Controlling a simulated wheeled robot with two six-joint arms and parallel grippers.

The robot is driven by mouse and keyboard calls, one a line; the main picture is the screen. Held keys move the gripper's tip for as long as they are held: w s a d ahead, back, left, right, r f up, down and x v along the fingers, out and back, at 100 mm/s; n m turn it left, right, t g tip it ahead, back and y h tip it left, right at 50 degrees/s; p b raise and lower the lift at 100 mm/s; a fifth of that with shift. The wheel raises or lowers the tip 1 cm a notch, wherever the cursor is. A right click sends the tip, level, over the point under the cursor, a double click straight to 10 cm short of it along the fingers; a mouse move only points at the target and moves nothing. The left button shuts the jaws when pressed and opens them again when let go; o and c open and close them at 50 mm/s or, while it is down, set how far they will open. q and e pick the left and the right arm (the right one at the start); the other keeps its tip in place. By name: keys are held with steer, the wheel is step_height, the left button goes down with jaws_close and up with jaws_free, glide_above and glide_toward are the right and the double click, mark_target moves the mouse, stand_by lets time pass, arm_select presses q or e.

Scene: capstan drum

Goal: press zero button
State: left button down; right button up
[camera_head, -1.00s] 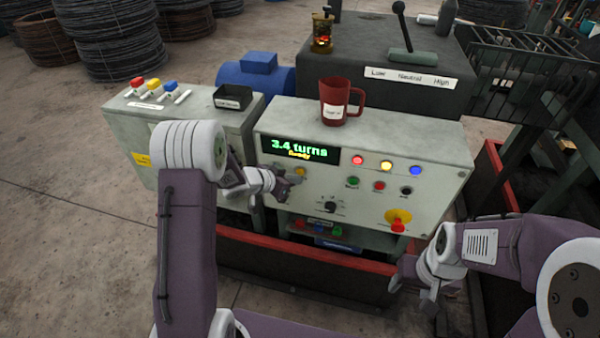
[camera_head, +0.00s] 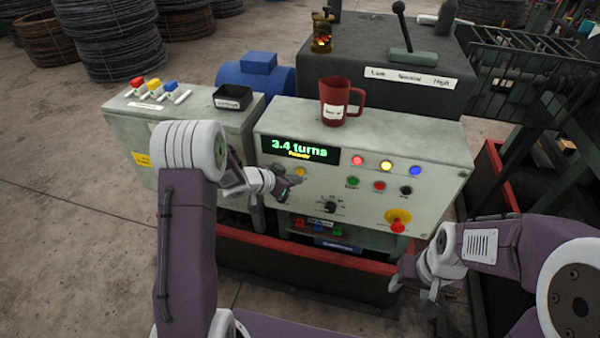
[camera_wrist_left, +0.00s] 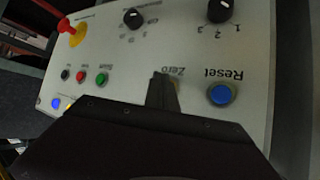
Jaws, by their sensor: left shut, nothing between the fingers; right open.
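The grey control panel (camera_head: 362,172) stands in front of me, with a display reading "3.4 turns" and "Ready". The zero button (camera_head: 300,171) is small and yellow, below the display. In the left wrist view, its yellow edge (camera_wrist_left: 177,86) shows under the label "Zero", partly hidden by my fingers. My left gripper (camera_head: 297,181) is shut and empty, its tip close to the zero button. In the left wrist view, my shut fingertips (camera_wrist_left: 161,80) overlap the button's left side; I cannot tell whether they touch it. My right gripper (camera_head: 412,288) is open, low at the right, away from the panel.
A blue "Reset" button (camera_wrist_left: 222,94) is beside the zero button in the left wrist view. A red emergency knob (camera_head: 398,226), a black dial (camera_head: 330,207) and several coloured buttons share the panel. A red mug (camera_head: 334,102) stands on top.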

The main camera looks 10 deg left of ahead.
arm_select(q)
steer(key=shift+w+p, duration=0.4)
steer(key=shift+w+r+p, duration=0.1)
steer(key=shift+w+p, duration=0.3)
stand_by(0.5)
stand_by(0.4)
steer(key=shift+s, duration=0.8)
steer(key=s+b, duration=0.1)
steer(key=s, duration=0.4)
steer(key=shift+a, duration=0.1)
